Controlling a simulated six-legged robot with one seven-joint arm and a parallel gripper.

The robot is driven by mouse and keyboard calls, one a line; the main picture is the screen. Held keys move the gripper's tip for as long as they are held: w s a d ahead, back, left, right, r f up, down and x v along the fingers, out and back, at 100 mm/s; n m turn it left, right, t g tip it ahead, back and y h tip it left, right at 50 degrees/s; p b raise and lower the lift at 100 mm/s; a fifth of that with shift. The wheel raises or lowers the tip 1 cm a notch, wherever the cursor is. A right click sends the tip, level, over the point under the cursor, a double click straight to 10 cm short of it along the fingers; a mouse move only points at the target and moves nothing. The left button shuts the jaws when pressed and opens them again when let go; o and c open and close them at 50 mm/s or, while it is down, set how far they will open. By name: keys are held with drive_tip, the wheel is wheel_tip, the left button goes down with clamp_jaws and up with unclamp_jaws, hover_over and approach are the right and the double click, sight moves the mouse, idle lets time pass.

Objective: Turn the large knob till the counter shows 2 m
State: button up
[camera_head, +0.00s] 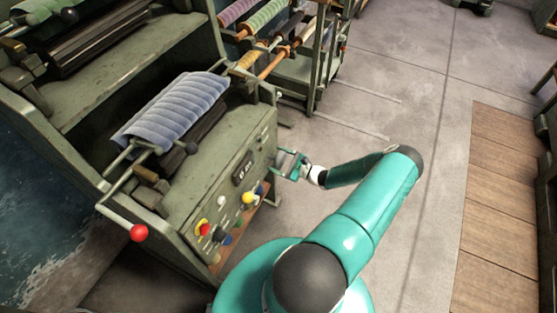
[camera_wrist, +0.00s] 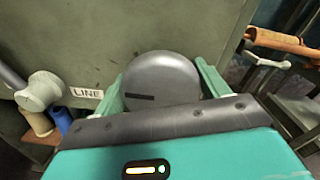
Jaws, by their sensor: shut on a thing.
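The large knob (camera_wrist: 160,80) is a round grey disc with a dark slot mark, on the green panel in the wrist view. My gripper (camera_wrist: 163,85) is shut on it, with one teal finger on each side. In the head view my gripper (camera_head: 290,165) reaches the right end of the machine's front panel, and hides most of the knob there. The counter (camera_head: 243,172) is a small dark window on the panel to the left of my gripper. Its digits are too small to read surely.
A label reading LINE (camera_wrist: 87,93) and a pale knob (camera_wrist: 40,92) sit left of the large knob. The panel (camera_head: 210,195) also carries red, yellow and dark controls. A red-ended lever (camera_head: 138,232) juts out at left. Racks of rolls (camera_head: 265,20) stand behind. Concrete floor (camera_head: 440,140) at right is clear.

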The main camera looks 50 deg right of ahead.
drive_tip(key=m, duration=0.6)
drive_tip(key=shift+d, duration=0.1)
drive_tip(key=m, duration=0.7)
drive_tip(key=shift+d+m, duration=0.1)
drive_tip(key=shift+m, duration=0.2)
drive_tip(key=m, duration=0.5)
drive_tip(key=shift+f, duration=0.1)
drive_tip(key=shift+m, duration=2.4)
drive_tip(key=o, duration=1)
